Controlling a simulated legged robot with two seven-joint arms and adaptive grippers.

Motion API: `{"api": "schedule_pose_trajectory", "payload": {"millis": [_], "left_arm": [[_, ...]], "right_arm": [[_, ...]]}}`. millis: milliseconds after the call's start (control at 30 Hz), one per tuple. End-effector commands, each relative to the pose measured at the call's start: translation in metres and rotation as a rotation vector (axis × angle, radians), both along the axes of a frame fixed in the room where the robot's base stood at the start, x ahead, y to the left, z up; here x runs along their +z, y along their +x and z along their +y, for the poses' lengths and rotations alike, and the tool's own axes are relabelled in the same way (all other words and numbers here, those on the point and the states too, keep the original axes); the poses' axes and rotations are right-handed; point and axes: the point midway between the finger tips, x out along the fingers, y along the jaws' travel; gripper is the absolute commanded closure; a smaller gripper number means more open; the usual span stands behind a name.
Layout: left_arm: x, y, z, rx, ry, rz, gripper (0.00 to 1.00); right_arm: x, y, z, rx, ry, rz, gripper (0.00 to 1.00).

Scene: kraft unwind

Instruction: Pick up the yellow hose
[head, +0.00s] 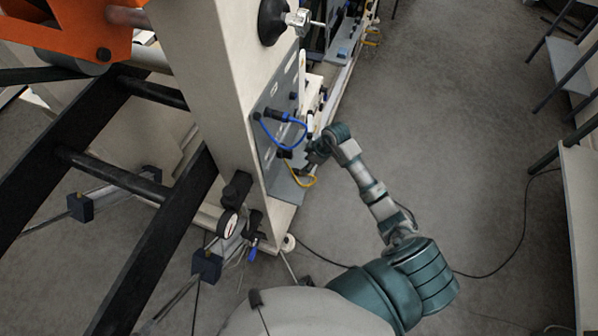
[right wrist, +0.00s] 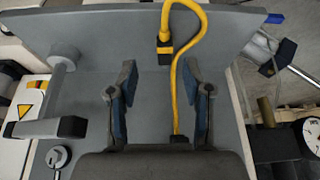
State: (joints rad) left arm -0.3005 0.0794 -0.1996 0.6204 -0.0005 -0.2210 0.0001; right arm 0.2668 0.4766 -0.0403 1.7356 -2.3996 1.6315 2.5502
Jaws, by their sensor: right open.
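The yellow hose (right wrist: 176,70) shows in the right wrist view as a loop that rises from a black plug at the panel and bends over to a black connector (right wrist: 165,49). In the head view the yellow hose (head: 302,184) hangs low on the side panel of the machine column. My right gripper (right wrist: 161,82) is open, with one finger on each side of the hose and no visible contact. In the head view my right gripper (head: 312,160) is at the panel, just above the hose. My left gripper is not in view.
A blue hose (head: 279,143) loops on the same panel above the yellow one. The grey panel (right wrist: 105,30) has a knob and a black handle (right wrist: 45,128) at the left. A pressure gauge (head: 227,224) sits lower left.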

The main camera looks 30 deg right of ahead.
Motion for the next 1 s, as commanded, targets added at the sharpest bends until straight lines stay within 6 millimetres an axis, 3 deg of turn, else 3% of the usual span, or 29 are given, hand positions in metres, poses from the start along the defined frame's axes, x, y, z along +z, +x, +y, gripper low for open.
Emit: {"api": "schedule_pose_trajectory", "payload": {"millis": [400, 667, 867, 1000], "left_arm": [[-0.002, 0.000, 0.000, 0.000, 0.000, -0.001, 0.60], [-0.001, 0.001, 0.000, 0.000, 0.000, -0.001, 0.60], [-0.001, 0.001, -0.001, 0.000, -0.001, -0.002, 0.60], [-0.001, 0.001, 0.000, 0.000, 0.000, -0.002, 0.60]], "right_arm": [[-0.047, 0.012, 0.016, 0.000, 0.001, 0.000, 0.50], [-0.049, 0.012, 0.016, 0.001, 0.000, 0.000, 0.50], [-0.049, 0.013, 0.016, 0.001, 0.000, 0.000, 1.00], [-0.049, 0.013, 0.016, 0.001, 0.000, 0.000, 1.00]]}}
